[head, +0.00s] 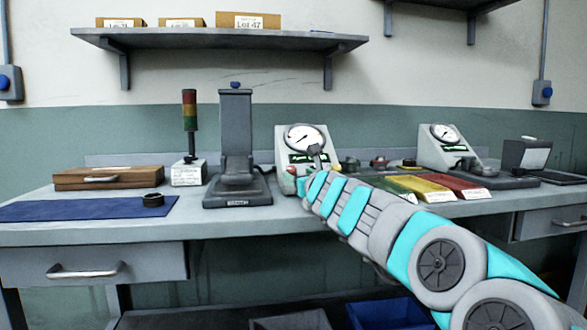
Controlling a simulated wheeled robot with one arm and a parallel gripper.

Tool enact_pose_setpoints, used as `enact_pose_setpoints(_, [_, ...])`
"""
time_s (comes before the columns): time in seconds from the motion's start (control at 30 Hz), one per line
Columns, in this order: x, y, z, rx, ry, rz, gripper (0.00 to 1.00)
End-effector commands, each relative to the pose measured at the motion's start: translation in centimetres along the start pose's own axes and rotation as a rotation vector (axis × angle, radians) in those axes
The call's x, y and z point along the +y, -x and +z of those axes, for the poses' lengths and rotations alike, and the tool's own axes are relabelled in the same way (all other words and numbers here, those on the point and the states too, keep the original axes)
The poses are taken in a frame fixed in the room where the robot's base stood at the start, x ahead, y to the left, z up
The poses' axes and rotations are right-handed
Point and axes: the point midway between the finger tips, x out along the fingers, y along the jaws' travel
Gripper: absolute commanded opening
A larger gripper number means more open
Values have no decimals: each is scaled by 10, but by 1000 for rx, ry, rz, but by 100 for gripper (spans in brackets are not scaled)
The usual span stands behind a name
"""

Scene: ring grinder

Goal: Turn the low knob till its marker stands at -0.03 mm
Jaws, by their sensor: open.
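A white gauge unit with a round dial (305,139) stands near the middle of the bench. Its needle and scale are too small to read here. My gripper (312,172) is at the front of this unit, at the end of my teal and grey arm, and covers its lower face. The gripper is open; its fingertips are hard to make out. A small red part (290,172) shows at the unit's lower left and a yellowish one (337,168) at its lower right. I cannot tell whether either is the low knob, nor see its marker or any contact.
A grey press-like stand (236,150) and a signal light (189,123) are left of the unit. Green, yellow and red trays (453,184) and a second gauge (444,145) are to the right. A dark ring (153,200) lies on a blue mat (70,209).

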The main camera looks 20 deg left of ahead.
Motion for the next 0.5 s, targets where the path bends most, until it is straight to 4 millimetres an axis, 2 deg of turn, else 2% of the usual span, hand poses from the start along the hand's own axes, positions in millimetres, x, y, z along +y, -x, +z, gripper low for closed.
enact_pose_setpoints(0.3, [0,-34,1,3,3,2,64])
enact_pose_setpoints(0.5, [1,-44,2,-1,4,3,64])
